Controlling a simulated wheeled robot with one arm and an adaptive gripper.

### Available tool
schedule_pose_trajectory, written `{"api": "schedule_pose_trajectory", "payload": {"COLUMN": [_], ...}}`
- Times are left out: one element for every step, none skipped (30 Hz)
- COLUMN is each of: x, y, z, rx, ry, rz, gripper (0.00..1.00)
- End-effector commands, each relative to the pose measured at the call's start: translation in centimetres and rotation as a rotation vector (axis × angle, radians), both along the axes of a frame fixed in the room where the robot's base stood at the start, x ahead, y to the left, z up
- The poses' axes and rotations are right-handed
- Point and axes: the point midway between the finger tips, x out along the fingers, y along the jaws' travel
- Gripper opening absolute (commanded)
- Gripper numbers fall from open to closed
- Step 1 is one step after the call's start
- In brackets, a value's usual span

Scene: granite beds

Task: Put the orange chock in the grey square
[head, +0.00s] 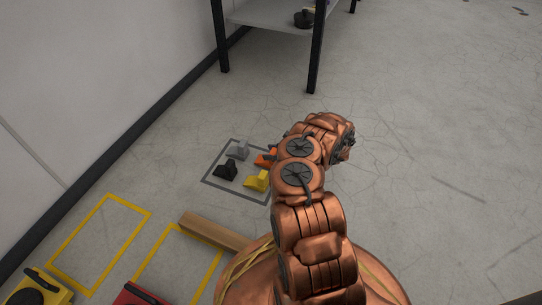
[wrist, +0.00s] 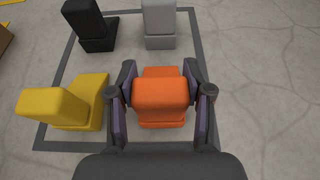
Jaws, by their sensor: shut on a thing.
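The orange chock (wrist: 160,92) is between the two fingers of my gripper (wrist: 160,100), with a finger against each side. In the head view the orange chock (head: 265,158) is partly hidden behind my arm. The grey square (head: 208,181) is an outline on the floor, and its grey line also shows in the wrist view (wrist: 58,80). The chock appears within the outline, near its right side. I cannot tell if it touches the floor.
Inside the outline are a black chock (wrist: 90,25), a light grey chock (wrist: 160,22) and a yellow chock (wrist: 55,105). A wooden beam (head: 215,231) lies nearby. Yellow outlines (head: 130,208) are at left. A table (head: 270,14) stands at the back.

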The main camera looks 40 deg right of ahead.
Motion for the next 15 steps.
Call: {"api": "schedule_pose_trajectory", "payload": {"x": [0.01, 0.01, 0.01, 0.02, 0.03, 0.02, 0.02, 0.02, 0.00, -0.02, -0.03, -0.05, -0.05, -0.05, -0.06], "y": [0.02, 0.03, 0.02, 0.01, 0.01, 0.01, 0.00, 0.00, 0.00, 0.01, 0.02, 0.03, 0.04, 0.05, 0.05], "z": [-0.51, -0.51, -0.44, -0.38, -0.35, -0.33, -0.33, -0.34, -0.41, -0.48, -0.58, -0.71, -0.80, -0.89, -0.92], "rx": [0.000, 0.001, 0.001, 0.001, 0.001, 0.001, 0.001, 0.001, 0.000, 0.000, 0.000, 0.001, 0.001, 0.001, 0.001], "ry": [0.000, -0.001, -0.001, -0.001, -0.001, -0.001, -0.001, -0.001, 0.000, 0.000, 0.000, 0.002, 0.002, 0.002, 0.002], "rz": [0.001, 0.001, 0.000, 0.000, 0.000, 0.000, 0.000, 0.000, 0.000, 0.000, 0.000, 0.001, 0.001, 0.001, 0.001], "gripper": [0.01, 0.01, 0.01, 0.01, 0.01, 0.01, 0.01, 0.01, 0.01, 0.01, 0.01, 0.01, 0.01, 0.01, 0.52]}}
